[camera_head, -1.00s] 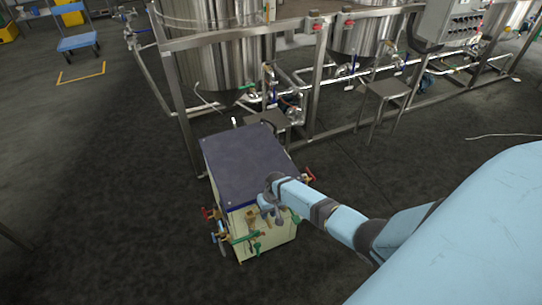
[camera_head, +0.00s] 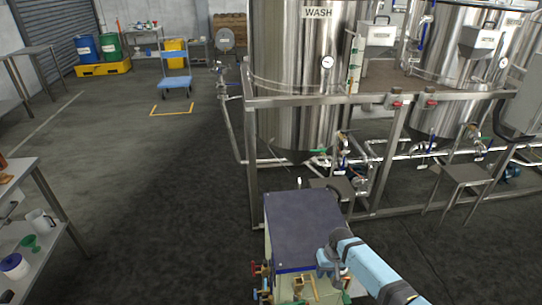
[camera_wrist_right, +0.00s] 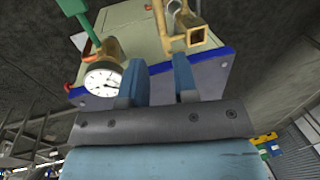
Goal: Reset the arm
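My right gripper (camera_head: 324,264) is low in the head view, at the front right edge of a cabinet with a dark top (camera_head: 302,226). In the right wrist view the two blue fingers of the right gripper (camera_wrist_right: 157,72) stand apart, with nothing held between them. Behind them are the cabinet's pale panel with a blue edge (camera_wrist_right: 214,66), a round dial gauge (camera_wrist_right: 103,80) and a brass fitting (camera_wrist_right: 190,36). I cannot tell whether the fingers touch the cabinet. My right arm comes in from the bottom right. My left gripper is not in view.
Steel tanks (camera_head: 290,75) stand behind a metal frame (camera_head: 252,170). A stool (camera_head: 465,175) stands at the right. A bench (camera_head: 45,200) with a jug (camera_head: 40,223) is at the left. A blue cart (camera_head: 175,84) is farther back. The floor between bench and cabinet is clear.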

